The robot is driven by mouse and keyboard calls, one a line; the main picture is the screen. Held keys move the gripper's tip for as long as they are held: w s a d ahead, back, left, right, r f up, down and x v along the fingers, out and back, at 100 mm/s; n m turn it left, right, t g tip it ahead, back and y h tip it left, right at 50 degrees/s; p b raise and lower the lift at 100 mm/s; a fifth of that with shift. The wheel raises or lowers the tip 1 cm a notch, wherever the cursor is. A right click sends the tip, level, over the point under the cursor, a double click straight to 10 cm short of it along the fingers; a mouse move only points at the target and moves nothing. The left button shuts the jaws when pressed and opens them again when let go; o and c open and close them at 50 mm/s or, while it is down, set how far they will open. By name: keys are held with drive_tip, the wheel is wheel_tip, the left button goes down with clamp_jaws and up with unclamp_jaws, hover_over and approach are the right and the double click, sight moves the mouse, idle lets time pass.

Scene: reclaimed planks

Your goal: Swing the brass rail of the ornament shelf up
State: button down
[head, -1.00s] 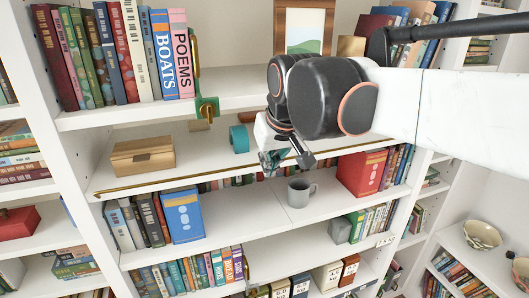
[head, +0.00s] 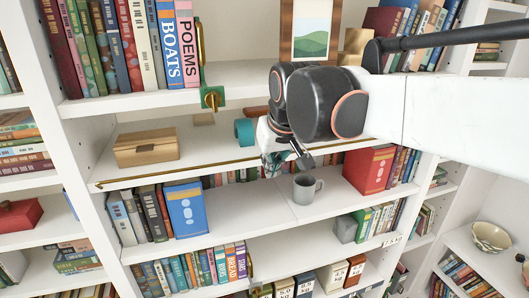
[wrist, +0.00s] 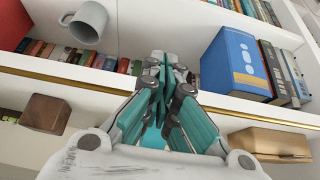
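The brass rail (head: 190,171) is a thin brass bar running along the front edge of the white ornament shelf (head: 205,158). It lies low at that edge and also crosses the wrist view (wrist: 62,81). My gripper (head: 275,170) is in front of the shelf edge, right of the rail's middle. In the wrist view, the teal fingers of my gripper (wrist: 164,62) come together at the tips, with nothing seen between them. The fingers cover a stretch of the rail; I cannot tell whether they touch it.
A grey mug (head: 306,187), a blue book (head: 185,209) and a red binder (head: 368,170) stand on the shelf below. A green-and-brass fitting (head: 211,97) hangs at the shelf above.

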drive_tip(key=shift+w+a, duration=0.15)
drive_tip(key=shift+w, duration=0.6)
drive_tip(key=shift+w+a, duration=0.1)
drive_tip(key=shift+w, duration=0.1)
drive_tip(key=shift+w+a, duration=0.1)
drive_tip(key=shift+w, duration=0.4)
idle(0.3)
drive_tip(key=s, duration=0.2)
drive_tip(key=s+d, duration=0.1)
drive_tip(key=s, duration=0.2)
idle(0.4)
drive_tip(key=shift+w, duration=0.1)
